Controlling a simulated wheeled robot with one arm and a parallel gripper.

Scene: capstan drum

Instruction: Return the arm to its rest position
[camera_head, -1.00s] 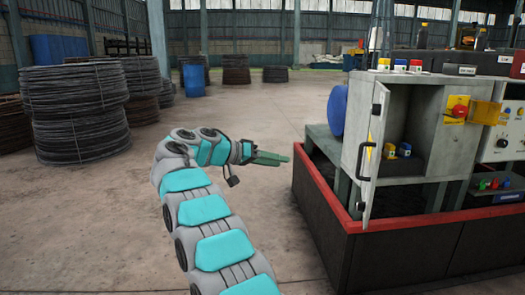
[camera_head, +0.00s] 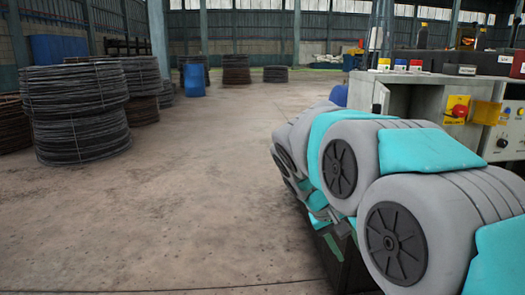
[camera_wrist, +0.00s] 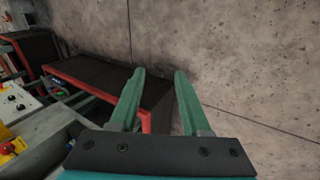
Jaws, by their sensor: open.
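My gripper (camera_wrist: 156,82) shows in the wrist view with its two green fingers apart and nothing between them. Beyond the fingers are a dark box edge with a red rim and bare concrete floor. In the head view my grey and teal arm fills the right side, folded large and close to the camera. The gripper end is mostly hidden behind the arm links there; a small green part shows low beside them.
A yellow-mounted red button (camera_head: 459,110) and a control panel (camera_head: 504,140) sit at the right. The red-rimmed base (camera_wrist: 100,82) lies close to the fingers in the wrist view. Wire coils (camera_head: 78,115) and a blue barrel (camera_head: 194,80) stand left. The floor between (camera_head: 200,190) is clear.

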